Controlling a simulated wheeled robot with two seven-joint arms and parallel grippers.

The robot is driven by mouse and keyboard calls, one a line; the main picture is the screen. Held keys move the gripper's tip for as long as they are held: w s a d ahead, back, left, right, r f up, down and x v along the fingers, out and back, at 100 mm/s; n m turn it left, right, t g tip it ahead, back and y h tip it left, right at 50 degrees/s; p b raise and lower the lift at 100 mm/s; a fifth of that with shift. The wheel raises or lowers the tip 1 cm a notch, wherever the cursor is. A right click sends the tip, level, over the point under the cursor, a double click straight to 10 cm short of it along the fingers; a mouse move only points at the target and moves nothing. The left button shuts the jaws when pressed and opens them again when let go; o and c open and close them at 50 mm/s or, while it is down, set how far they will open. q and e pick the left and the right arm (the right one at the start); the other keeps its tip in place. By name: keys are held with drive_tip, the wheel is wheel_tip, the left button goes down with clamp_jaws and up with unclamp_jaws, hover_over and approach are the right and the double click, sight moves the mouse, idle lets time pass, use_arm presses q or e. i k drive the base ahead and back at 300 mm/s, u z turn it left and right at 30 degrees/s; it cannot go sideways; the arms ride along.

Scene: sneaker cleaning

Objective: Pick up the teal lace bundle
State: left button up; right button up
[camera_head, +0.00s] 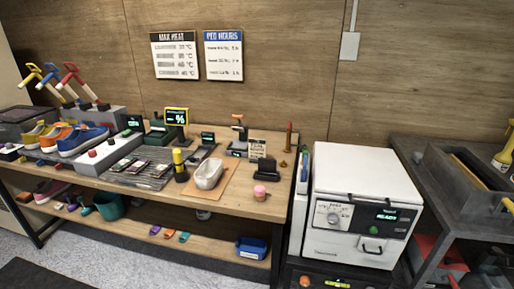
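Neither of my grippers shows in the head view. On the lower shelf, a small row holds a purple item (155,230), an orange item (170,233) and a teal-green item (184,237) side by side. The teal-green one could be the teal lace bundle, but it is too small to tell. Another small teal piece (86,211) lies left of a teal bucket (110,206) on the same shelf.
A wooden workbench (240,207) carries sneakers (84,139), a pale shoe (208,174) on a mat and several tools. A white machine (365,190) stands to its right. A blue box (251,247) sits on the lower shelf.

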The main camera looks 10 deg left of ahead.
sight(123, 165)
drive_tip(key=u, duration=1.35)
